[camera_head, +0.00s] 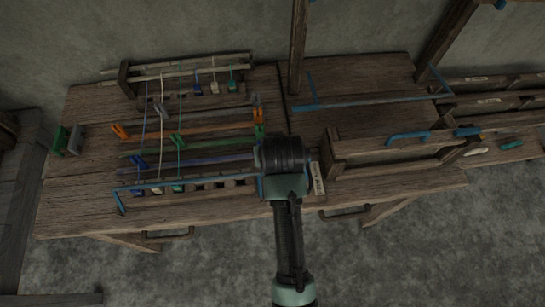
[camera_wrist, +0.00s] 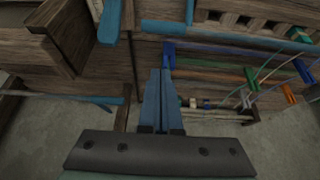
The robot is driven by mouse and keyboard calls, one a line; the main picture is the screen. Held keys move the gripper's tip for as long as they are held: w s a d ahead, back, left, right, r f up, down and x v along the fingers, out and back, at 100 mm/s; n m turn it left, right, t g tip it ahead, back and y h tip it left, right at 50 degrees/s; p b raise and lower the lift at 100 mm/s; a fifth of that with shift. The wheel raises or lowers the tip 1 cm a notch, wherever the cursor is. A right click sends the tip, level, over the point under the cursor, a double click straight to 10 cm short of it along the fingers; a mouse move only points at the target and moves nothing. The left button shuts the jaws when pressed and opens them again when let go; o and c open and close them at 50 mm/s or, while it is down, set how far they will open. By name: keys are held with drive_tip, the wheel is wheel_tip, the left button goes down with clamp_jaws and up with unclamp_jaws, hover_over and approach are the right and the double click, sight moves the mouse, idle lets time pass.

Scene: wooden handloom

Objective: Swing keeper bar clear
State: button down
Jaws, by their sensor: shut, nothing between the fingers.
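My gripper (camera_wrist: 161,75) is shut and empty in the wrist view, its blue fingers over the bench. In the head view my wrist hides the fingers. A long thin bar with a blue tip (camera_head: 185,182) runs along the bench front, left of my wrist; a blue bar also crosses the top of the wrist view (camera_wrist: 225,35). A second thin bar with blue ends (camera_head: 375,102) lies across the right rear of the bench; its blue end shows at left in the wrist view (camera_wrist: 100,99). I cannot tell for sure which is the keeper bar. No contact is visible.
Coloured rods with orange, green and blue clips (camera_head: 185,130) and hanging cords fill the bench's left half. A wooden frame (camera_head: 390,155) with a blue handle (camera_head: 408,136) stands to the right. Upright posts (camera_head: 298,50) rise at the back. A slotted rail (camera_wrist: 245,20) lies near the front.

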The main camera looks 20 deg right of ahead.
drive_tip(key=x, duration=0.9)
drive_tip(key=shift+w+f, duration=0.2)
drive_tip(key=shift+f, duration=0.05)
drive_tip(key=s, duration=0.1)
drive_tip(key=s+p, duration=0.1)
drive_tip(key=shift+s+a+r+p, duration=0.3)
drive_tip(key=shift+s+a+p, duration=0.05)
drive_tip(key=shift+s, duration=0.05)
drive_tip(key=shift+s+a, duration=0.15)
drive_tip(key=shift+s, duration=0.3)
